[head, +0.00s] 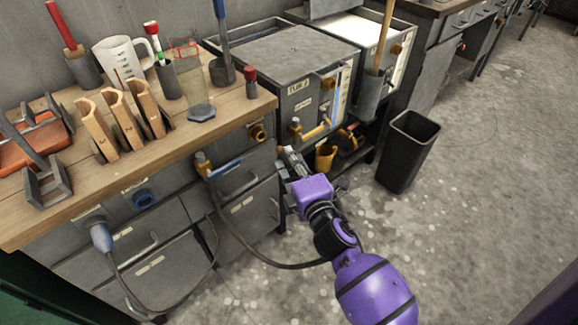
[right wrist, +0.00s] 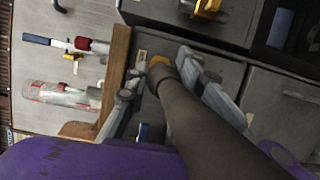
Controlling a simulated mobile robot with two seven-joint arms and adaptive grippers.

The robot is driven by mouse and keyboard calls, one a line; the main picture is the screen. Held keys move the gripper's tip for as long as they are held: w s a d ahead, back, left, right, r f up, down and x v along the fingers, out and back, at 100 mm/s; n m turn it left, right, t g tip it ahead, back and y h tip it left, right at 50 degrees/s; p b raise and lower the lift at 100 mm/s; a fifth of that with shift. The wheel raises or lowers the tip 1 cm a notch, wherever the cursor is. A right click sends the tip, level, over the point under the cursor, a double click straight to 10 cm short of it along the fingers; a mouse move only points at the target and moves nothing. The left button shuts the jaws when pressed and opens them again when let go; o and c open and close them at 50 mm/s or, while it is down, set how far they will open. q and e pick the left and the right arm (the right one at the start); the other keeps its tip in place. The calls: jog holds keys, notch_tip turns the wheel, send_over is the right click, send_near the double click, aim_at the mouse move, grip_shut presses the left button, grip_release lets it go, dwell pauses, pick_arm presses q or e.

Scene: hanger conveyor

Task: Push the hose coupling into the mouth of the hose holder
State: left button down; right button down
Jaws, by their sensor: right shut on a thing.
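The hose holder (head: 257,132) is an orange ring on the grey cabinet front, just under the worktop edge. In the right wrist view, an orange rim that looks like the holder (right wrist: 160,61) shows beyond my fingertips. My right gripper (head: 285,154) is shut on the hose coupling (right wrist: 157,78), the dark end of a thick hose (right wrist: 195,125). In the head view the gripper is below and right of the holder, with a gap between them. The coupling is mostly hidden there. In the wrist view it overlaps the rim; I cannot tell whether they touch. My left gripper is not in view.
The hose (head: 245,248) hangs in a loop from a tap-like fitting (head: 203,164). A blue ring (head: 143,199) and a blue-ended hose (head: 101,238) are further left. A grey machine (head: 290,70) and a black bin (head: 407,150) stand right. The floor at right is clear.

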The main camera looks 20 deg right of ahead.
aim_at(280, 154)
jog(key=shift+w+f, duration=0.55)
jog(key=shift+f, duration=0.1)
jog(key=shift+w+a+r+b, duration=0.1)
jog(key=shift+w+a+b, duration=0.2)
jog(key=shift+w, duration=0.25)
jog(key=shift+w+a+b, duration=0.2)
jog(key=shift+w, duration=0.35)
jog(key=shift+w+a+b, duration=0.15)
jog(key=shift+w, duration=0.4)
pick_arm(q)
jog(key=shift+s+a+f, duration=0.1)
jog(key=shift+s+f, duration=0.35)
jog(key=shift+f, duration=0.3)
pick_arm(e)
jog(key=shift+w+a, duration=0.3)
jog(key=shift+w, duration=0.55)
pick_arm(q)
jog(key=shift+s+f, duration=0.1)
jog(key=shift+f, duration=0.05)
pick_arm(e)
jog(key=shift+w+a, duration=0.15)
jog(key=shift+w, duration=0.25)
